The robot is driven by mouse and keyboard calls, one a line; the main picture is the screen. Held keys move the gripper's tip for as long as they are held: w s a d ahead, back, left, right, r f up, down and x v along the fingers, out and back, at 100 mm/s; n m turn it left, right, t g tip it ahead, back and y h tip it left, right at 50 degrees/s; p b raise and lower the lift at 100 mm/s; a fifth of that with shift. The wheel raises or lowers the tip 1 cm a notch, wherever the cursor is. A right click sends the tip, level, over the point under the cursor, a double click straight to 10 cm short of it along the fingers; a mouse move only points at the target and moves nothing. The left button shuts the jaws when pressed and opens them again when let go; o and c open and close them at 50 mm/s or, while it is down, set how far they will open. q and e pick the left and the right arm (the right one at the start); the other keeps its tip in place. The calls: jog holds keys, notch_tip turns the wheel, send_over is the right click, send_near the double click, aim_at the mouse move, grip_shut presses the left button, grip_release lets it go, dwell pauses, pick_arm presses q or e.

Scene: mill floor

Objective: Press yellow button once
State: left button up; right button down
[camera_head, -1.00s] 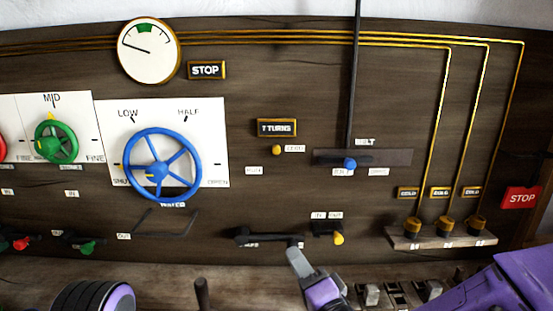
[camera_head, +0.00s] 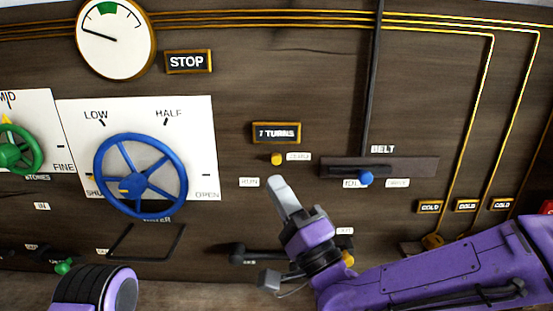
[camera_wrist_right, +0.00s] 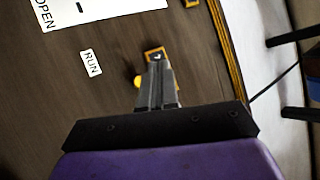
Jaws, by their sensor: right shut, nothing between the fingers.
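The yellow button (camera_head: 277,158) is a small round knob on the dark wooden panel, just under the "7 TURNS" sign (camera_head: 277,132). In the right wrist view the yellow button (camera_wrist_right: 138,82) shows just left of the finger tips. My right gripper (camera_head: 278,184) is shut and empty, its grey fingers pointing up at the panel. In the head view its tips are a little below the button, with a small gap in the picture; the depth gap to the panel cannot be told. A purple and black part of my left arm shows at the lower left; its gripper is out of view.
A blue handwheel (camera_head: 140,175) is on the left, with a green one (camera_head: 20,150) beyond it. A blue-knobbed belt slider (camera_head: 365,178) is to the right.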

aim_at(276, 159)
jog(key=w, duration=0.6)
jog(key=shift+w+p, duration=0.15)
jog(key=shift+p, duration=0.3)
jog(key=shift+r, duration=0.1)
dwell(1.4)
jog(key=shift+w, duration=0.4)
jog(key=shift+w, duration=0.45)
dwell(0.6)
jog(key=shift+s, duration=0.1)
jog(key=shift+s+b, duration=0.45)
jog(key=shift+s, duration=0.35)
